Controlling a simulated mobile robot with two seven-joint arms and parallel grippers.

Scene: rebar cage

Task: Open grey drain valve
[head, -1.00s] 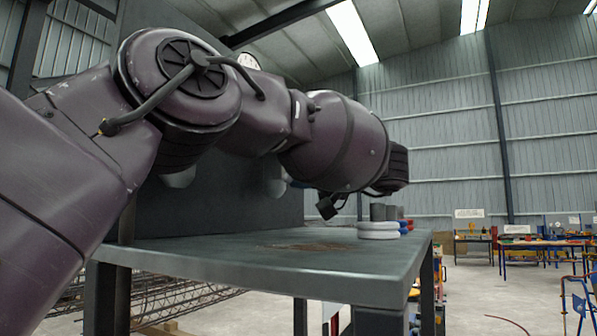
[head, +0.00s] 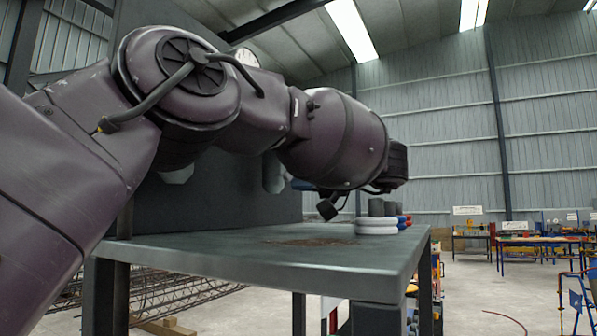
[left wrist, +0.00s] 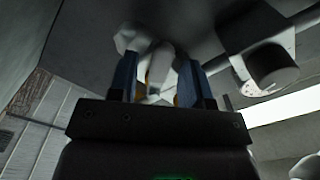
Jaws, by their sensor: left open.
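My left arm crosses the head view. In the head view two pale grey fittings stick out of the dark panel, one left (head: 178,175) and one partly behind my arm (head: 272,174). I cannot tell which is the drain valve. My right gripper is out of view.
A grey bench (head: 230,262) extends below my arm, with a brown stain on top. Stacked white rings (head: 377,226) and dark cylinders (head: 376,207) stand at its right end. A round gauge (head: 247,57) is on the dark panel (head: 230,200).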

